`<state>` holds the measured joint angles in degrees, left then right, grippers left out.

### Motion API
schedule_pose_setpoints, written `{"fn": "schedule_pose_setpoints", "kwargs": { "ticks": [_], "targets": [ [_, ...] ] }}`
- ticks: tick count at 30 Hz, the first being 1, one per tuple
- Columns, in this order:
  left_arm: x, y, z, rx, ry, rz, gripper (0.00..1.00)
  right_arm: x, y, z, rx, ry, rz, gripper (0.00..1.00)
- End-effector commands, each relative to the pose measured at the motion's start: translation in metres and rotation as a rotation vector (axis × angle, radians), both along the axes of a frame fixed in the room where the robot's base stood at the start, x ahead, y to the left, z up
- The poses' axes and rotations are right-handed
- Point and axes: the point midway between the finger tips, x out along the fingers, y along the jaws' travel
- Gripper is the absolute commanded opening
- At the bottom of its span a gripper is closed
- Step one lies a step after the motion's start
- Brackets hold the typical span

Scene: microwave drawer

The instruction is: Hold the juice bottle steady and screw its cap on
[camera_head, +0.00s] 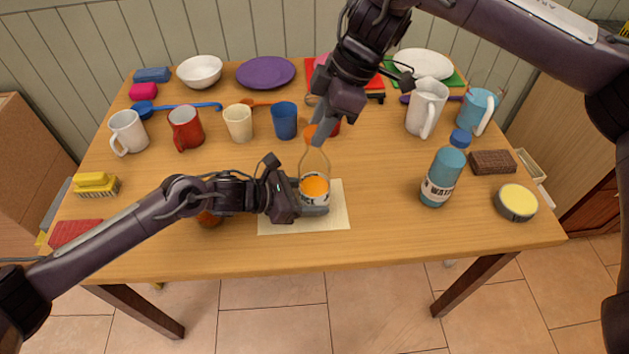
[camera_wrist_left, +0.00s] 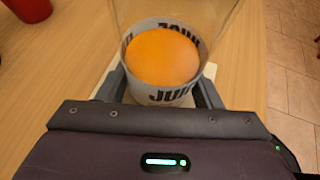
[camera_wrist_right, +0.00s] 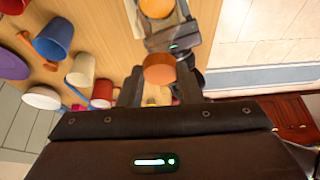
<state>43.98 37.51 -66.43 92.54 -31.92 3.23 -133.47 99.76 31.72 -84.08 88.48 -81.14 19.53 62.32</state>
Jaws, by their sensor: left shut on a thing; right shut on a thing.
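The clear juice bottle (camera_head: 316,163) stands upright on a pale mat (camera_head: 335,218) near the table's front middle, with orange juice low inside. My left gripper (camera_head: 312,203) is shut around its lower labelled part; the left wrist view shows the bottle (camera_wrist_left: 168,92) between both fingers. My right gripper (camera_head: 318,133) comes from above, shut on the orange cap (camera_head: 309,131), which also shows between its fingertips in the right wrist view (camera_wrist_right: 159,68). The cap is at the top of the bottle's neck. I cannot tell whether it touches or is seated on it.
A blue water bottle (camera_head: 443,177) stands right of the mat, with a yellow-topped round tin (camera_head: 516,202) and brown sponge (camera_head: 492,162) beyond. Cups and mugs, such as a blue cup (camera_head: 285,120), stand behind. A reddish-brown round thing (camera_head: 209,219) is partly hidden by my left arm.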

Motion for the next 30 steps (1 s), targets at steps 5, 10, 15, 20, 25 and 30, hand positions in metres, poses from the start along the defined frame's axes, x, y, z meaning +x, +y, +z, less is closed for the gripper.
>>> {"fn": "schedule_pose_setpoints", "kwargs": {
  "ticks": [5, 10, 15, 20, 25, 30],
  "targets": [
    [0.0002, 0.0001, 0.0, 0.0, 0.0, 0.001, 0.47, 0.0, 0.0001, -0.0004, 0.001, 0.0, 0.0, 0.11],
    [0.0002, 0.0001, 0.0, 0.0, 0.0, 0.001, 0.47, 0.0, 0.0002, -0.0004, 0.001, 0.0, 0.0, 0.11],
    [0.0002, 0.0001, 0.0, 0.0, 0.0, 0.001, 0.47, -0.0001, 0.0002, -0.0007, 0.001, 0.0, 0.0, 0.11],
    [0.0003, 0.0002, 0.0, 0.0, 0.0, 0.001, 0.47, -0.0001, 0.0002, -0.0026, 0.001, 0.001, 0.0, 0.11],
    [0.0002, 0.0001, 0.0, 0.0, 0.0, 0.001, 0.47, -0.0003, 0.0003, -0.0062, 0.001, 0.001, 0.0, 0.11],
    [0.0002, 0.0001, 0.0, 0.0, 0.0, 0.001, 0.47, -0.0001, 0.0003, -0.0082, 0.001, 0.0, 0.0, 0.11]
  ]
}}
